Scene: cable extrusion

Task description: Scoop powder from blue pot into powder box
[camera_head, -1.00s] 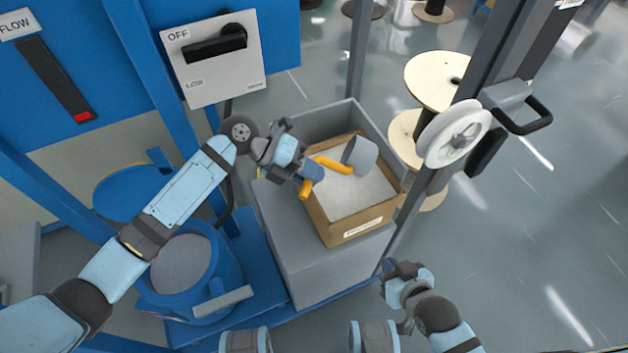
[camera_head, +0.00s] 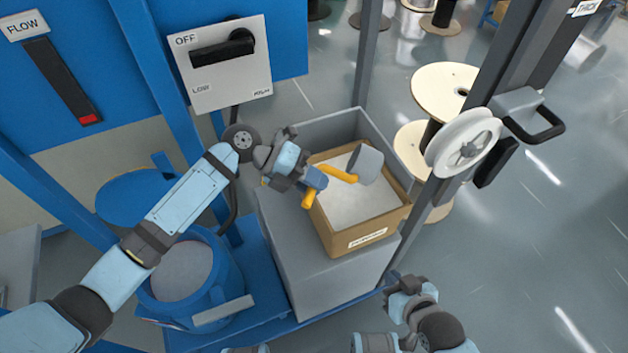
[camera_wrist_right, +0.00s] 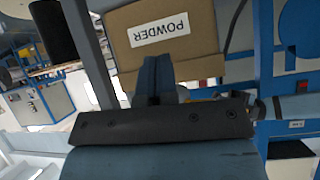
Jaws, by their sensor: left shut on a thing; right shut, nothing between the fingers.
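My left gripper (camera_head: 314,179) is shut on the scoop's orange handle (camera_head: 335,172). The scoop's grey cup (camera_head: 366,165) is over the back part of the powder box (camera_head: 372,230) and looks tilted. The open cardboard box holds pale powder (camera_head: 350,205), and its label reads POWDER in the right wrist view (camera_wrist_right: 158,30). The blue pot (camera_head: 232,283) stands at lower left with greyish powder (camera_head: 182,270) inside, partly behind my left arm. My right gripper (camera_head: 398,280) is shut and empty, low and in front of the box; its fingers show in the right wrist view (camera_wrist_right: 155,75).
The box sits in a grey bin-like stand (camera_head: 325,270) on a blue base. A switch panel (camera_head: 222,65) is behind my left arm. A post with a white wheel (camera_head: 465,142) stands right of the box. Wooden spools (camera_head: 445,88) stand behind. Floor at right is clear.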

